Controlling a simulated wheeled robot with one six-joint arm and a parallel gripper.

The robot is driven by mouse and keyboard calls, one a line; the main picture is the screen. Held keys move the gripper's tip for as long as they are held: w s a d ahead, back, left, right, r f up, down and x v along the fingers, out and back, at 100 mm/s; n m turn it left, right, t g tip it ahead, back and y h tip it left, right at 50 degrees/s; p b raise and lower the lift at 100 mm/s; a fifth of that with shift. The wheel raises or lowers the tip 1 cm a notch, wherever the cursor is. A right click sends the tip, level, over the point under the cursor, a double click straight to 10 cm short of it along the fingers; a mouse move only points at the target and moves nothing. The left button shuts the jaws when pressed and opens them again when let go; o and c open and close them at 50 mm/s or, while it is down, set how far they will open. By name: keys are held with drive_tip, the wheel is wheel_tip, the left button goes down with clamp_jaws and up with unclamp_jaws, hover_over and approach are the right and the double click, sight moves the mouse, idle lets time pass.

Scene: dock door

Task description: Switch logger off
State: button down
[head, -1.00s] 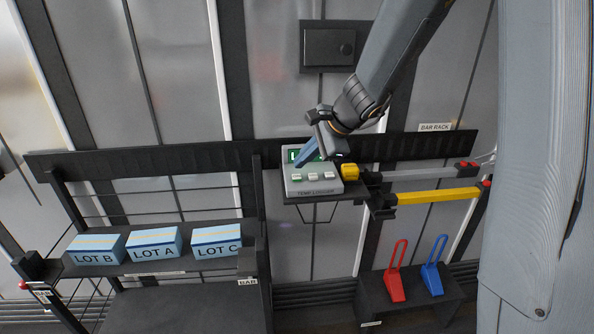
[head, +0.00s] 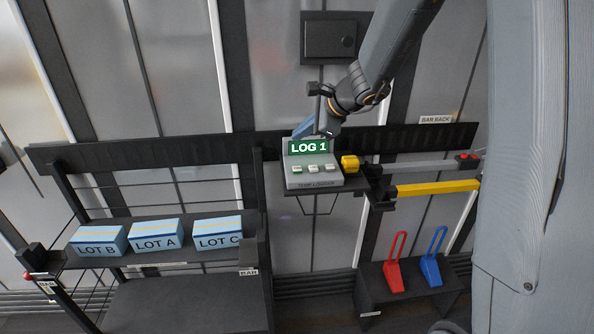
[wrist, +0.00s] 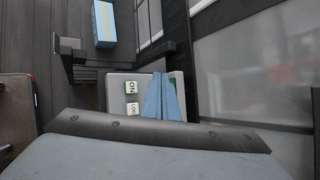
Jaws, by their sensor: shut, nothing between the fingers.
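The temp logger (head: 314,178) is a grey box on a small dark shelf. Its green screen (head: 309,147) reads "LOG 1", and a row of three buttons (head: 313,168) sits below it, the left one greenish and the others pale. My gripper (head: 303,130) has blue fingers, shut and empty, at the top edge of the logger, above and behind the buttons. In the wrist view the blue fingers (wrist: 166,98) lie over the logger and hide most of the screen. Two buttons show there, one marked "ON" (wrist: 131,88); the other's label (wrist: 133,109) is hard to read.
A yellow knob (head: 349,164) is right of the logger, near a yellow bar (head: 437,188) and a grey bar (head: 425,168). Blue boxes Lot B (head: 97,241), Lot A (head: 156,234) and Lot C (head: 218,233) stand on the left rack. Red (head: 395,270) and blue (head: 432,265) handled wedges are lower right.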

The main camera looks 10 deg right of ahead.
drive_tip(key=b, duration=0.5)
hover_over(300, 170)
wheel_tip(300, 170, down, 7)
drive_tip(key=shift+w+d+r, duration=0.1)
drive_tip(key=shift+r, duration=0.1)
drive_tip(key=shift+f+b, duration=0.55)
drive_tip(key=shift+b, duration=0.15)
drive_tip(key=shift+f, duration=0.1)
idle(0.9)
drive_tip(key=shift+f+b, duration=0.35)
drive_tip(key=shift+b, duration=0.25)
drive_tip(key=shift+f+b, duration=0.5)
drive_tip(key=shift+b, duration=0.1)
idle(0.7)
drive_tip(key=shift+r, duration=0.1)
drive_tip(key=shift+r+p, duration=0.8)
drive_tip(key=shift+r, duration=0.1)
